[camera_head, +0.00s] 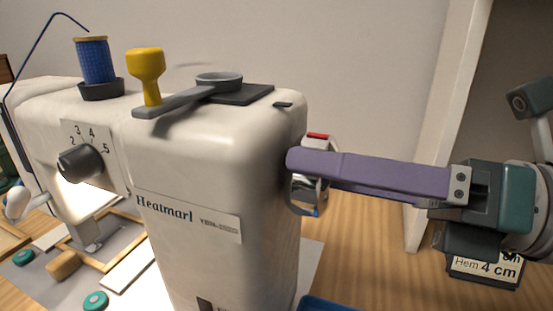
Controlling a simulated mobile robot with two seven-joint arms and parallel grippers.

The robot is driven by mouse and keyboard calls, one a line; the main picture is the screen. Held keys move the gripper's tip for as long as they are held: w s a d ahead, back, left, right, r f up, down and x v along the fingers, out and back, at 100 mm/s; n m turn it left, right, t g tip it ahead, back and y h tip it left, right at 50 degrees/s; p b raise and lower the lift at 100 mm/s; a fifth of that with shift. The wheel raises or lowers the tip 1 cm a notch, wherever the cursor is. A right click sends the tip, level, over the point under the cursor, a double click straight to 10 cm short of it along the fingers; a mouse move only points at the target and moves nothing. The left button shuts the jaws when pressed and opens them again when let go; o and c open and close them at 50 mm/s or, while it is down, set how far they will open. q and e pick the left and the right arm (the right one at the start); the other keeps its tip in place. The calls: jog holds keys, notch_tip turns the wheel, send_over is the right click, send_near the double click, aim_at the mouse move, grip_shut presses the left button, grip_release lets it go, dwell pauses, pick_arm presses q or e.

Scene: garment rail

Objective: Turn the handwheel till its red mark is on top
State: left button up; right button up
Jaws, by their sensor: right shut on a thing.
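The handwheel (311,190) is a chrome wheel on the right end of the cream sewing machine (215,160). Its red mark (318,136) shows at the upper edge of the wheel, just above my fingers. My right gripper (293,161) reaches in from the right with long purple fingers. It is shut on the handwheel, and the fingers lie across the wheel and hide its middle. My left gripper is not in view.
A blue thread spool (95,60), a yellow knob (146,65) and a grey lever (185,97) stand on top of the machine. A "Hem 4 cm" card (484,270) is below my right wrist. A pale upright panel (447,110) stands behind my right arm.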

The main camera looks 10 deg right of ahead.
jog(key=o, duration=1.1)
jog(key=shift+o, duration=0.2)
jog(key=b+v, duration=0.1)
jog(key=v, duration=0.9)
